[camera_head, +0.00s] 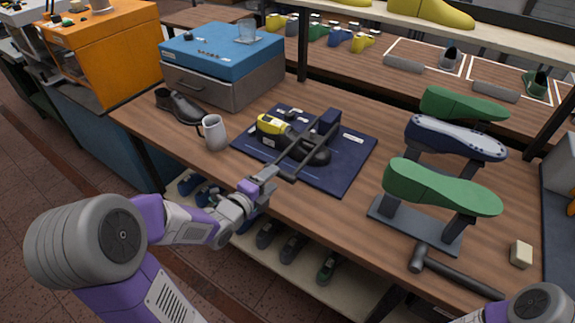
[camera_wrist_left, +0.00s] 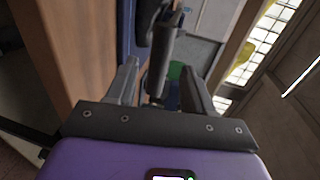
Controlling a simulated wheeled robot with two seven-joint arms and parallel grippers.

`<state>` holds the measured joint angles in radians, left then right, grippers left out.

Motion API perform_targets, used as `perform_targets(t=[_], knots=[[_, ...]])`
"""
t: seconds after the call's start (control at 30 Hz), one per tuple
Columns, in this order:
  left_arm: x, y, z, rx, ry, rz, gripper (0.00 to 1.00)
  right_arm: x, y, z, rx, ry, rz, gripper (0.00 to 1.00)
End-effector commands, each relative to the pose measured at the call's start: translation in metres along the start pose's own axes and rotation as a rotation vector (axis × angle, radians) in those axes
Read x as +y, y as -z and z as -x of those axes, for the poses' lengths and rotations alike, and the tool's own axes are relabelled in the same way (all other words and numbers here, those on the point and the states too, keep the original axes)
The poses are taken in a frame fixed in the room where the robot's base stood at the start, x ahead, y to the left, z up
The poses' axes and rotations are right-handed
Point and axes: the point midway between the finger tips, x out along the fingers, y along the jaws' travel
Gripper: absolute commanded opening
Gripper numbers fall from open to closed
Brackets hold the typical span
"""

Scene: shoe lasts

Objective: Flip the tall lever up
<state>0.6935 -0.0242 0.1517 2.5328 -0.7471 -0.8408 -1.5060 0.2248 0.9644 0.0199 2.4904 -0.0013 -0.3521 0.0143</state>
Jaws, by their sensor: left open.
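A dark fixture stands on a navy mat (camera_head: 345,164) on the wooden bench. It has a yellow part (camera_head: 270,126) and a black shoe-like form (camera_head: 314,153). A long dark lever (camera_head: 307,152) slopes down from the fixture's upright block toward the front edge of the mat. My left gripper (camera_head: 275,174) is at the lever's low near end. In the left wrist view, the open fingers (camera_wrist_left: 160,88) stand on either side of a dark rod (camera_wrist_left: 160,62), apparently the lever. Whether they touch it is unclear. My right gripper is outside the frames.
A white mug (camera_head: 214,133) and a dark shoe (camera_head: 178,106) stand left of the mat. Green lasts (camera_head: 440,187) on a stand are at the right, with a hammer (camera_head: 450,268) in front. A blue-topped box (camera_head: 222,52) is at the back left.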

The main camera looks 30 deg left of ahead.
Motion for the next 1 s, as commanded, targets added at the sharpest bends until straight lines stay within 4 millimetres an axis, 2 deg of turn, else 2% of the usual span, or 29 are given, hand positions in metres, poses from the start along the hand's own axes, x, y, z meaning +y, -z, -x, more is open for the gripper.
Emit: perform_targets(t=[0.2, 0.4, 0.57, 0.8, 1.0], knots=[[0.002, 0.0, -0.035, 0.002, 0.0, 0.002, 0.52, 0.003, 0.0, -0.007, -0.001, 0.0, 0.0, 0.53], [0.002, 0.001, -0.061, 0.002, -0.001, 0.003, 0.52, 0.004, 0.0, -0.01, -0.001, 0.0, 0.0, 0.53], [0.001, 0.001, -0.069, 0.001, -0.001, 0.004, 0.52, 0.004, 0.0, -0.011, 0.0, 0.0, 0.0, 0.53], [0.001, 0.0, -0.07, 0.0, -0.002, 0.004, 0.52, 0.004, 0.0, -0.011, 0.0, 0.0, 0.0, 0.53], [0.001, 0.0, -0.07, 0.0, -0.002, 0.004, 0.21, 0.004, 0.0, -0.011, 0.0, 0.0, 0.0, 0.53]])
